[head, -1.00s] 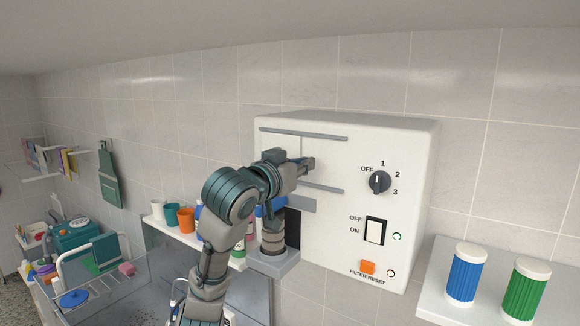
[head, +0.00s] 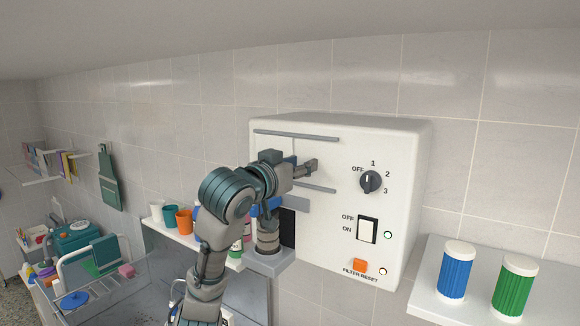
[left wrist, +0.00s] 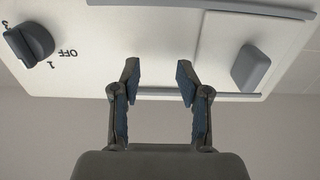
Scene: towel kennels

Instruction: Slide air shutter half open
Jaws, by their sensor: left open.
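The white box (head: 330,240) on the tiled wall has two grey rails, an upper one (head: 295,135) and a lower one (head: 318,188). In the left wrist view a pale shutter panel (left wrist: 285,40) lies between the rails with a grey block handle (left wrist: 250,68). The handle is hidden behind my arm in the head view. My left gripper (head: 314,167) is between the rails, pointing at the box front. Its fingers (left wrist: 158,78) are open and empty in the left wrist view. The handle is beside them on the right, apart from both. My right gripper is not in view.
Right of the rails are a dial (head: 370,182), a rocker switch (head: 367,230) and an orange reset button (head: 359,265). Blue (head: 455,272) and green (head: 515,287) canisters stand on the right shelf. An orange cup (head: 184,221) is among the cups left of my arm.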

